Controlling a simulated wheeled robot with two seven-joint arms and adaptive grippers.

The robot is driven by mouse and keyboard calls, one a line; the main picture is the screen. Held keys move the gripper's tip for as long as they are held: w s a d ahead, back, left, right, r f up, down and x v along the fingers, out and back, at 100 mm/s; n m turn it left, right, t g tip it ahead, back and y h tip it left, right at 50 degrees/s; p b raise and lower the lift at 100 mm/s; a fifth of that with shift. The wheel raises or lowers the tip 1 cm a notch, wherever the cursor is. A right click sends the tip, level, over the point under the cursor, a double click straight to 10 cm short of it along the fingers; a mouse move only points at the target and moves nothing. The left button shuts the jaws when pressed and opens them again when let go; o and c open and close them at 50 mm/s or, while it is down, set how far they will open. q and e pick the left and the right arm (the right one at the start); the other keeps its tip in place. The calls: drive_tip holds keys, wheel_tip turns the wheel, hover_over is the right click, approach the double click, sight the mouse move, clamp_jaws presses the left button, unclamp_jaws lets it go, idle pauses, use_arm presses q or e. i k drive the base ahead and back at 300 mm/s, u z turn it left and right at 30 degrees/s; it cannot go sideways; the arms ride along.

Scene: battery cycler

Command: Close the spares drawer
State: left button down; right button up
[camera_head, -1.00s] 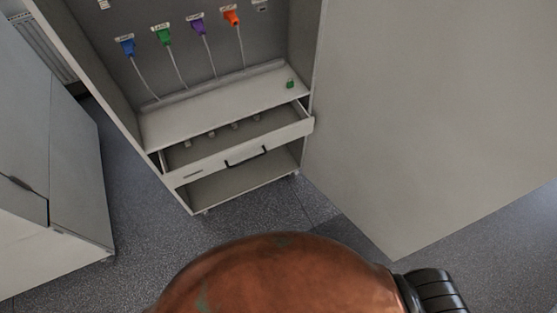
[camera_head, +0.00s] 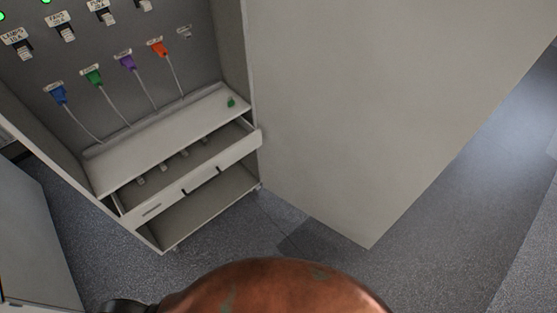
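The spares drawer (camera_head: 225,159) is a light grey drawer low in the open cabinet. It is pulled partly out, and several small pale parts lie in a row inside it. Its front has a dark handle (camera_head: 202,181) and a label strip at the left. Neither of my grippers is in the picture, so nothing of mine is seen touching the drawer.
A shelf (camera_head: 160,130) above the drawer holds a small green object (camera_head: 231,102). Blue, green, purple and orange plugs (camera_head: 127,63) hang above with cables. The large cabinet door (camera_head: 350,110) stands open at the right. An open compartment (camera_head: 205,208) lies below. Speckled floor (camera_head: 440,220) is clear at right.

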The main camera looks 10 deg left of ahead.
sight(137, 204)
drive_tip(key=z, duration=0.85)
drive_tip(key=i, duration=1.1)
drive_tip(key=u, duration=1.95)
